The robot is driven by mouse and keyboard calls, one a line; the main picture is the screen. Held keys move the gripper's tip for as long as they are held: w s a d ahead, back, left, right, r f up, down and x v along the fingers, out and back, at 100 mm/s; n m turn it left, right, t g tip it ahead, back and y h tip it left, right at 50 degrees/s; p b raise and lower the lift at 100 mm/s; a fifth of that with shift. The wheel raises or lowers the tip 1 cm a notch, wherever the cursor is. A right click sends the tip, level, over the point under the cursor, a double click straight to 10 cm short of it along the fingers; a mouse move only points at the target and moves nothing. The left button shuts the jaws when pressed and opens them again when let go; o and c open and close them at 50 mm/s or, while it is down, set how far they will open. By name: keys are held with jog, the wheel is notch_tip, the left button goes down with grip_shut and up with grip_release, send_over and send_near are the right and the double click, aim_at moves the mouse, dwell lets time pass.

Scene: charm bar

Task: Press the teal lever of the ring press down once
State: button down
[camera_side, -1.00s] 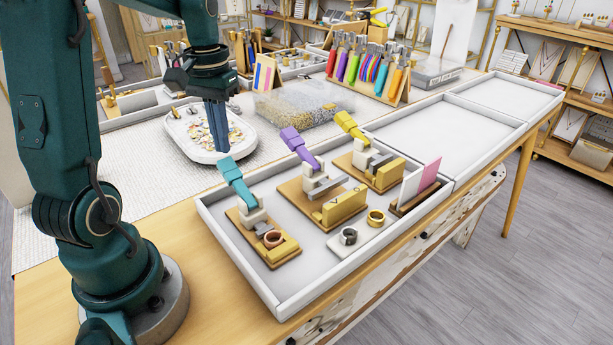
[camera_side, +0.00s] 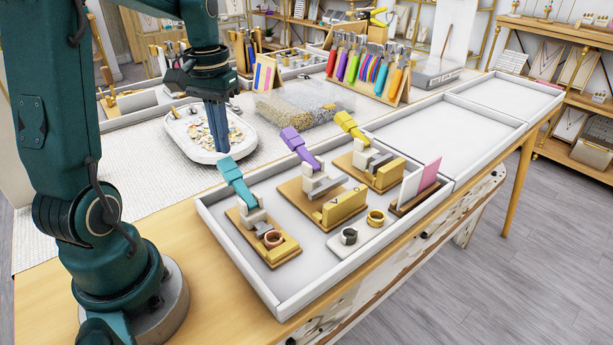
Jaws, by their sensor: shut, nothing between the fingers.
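The teal lever (camera_side: 237,182) stands raised and tilted on the leftmost press in the white tray. This press has a wooden base (camera_side: 278,252) with a copper-coloured ring (camera_side: 273,239) at its front end, so it appears to be the ring press. My gripper (camera_side: 219,150) is shut and empty, pointing down. In the picture it is just above and left of the teal lever's top end, and it looks apart from it. The exact gap in depth cannot be told.
Presses with a purple lever (camera_side: 295,142) and a yellow lever (camera_side: 349,126) stand to the right in the same tray (camera_side: 240,262). A white dish of charms (camera_side: 182,142) is behind my gripper.

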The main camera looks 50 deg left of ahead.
aim_at(224, 159)
jog(key=shift+a+f, duration=0.15)
jog(key=shift+f, duration=2)
jog(key=shift+d+r, duration=0.15)
jog(key=shift+r, duration=1.25)
jog(key=shift+d+r, duration=0.15)
jog(key=shift+r, duration=3.75)
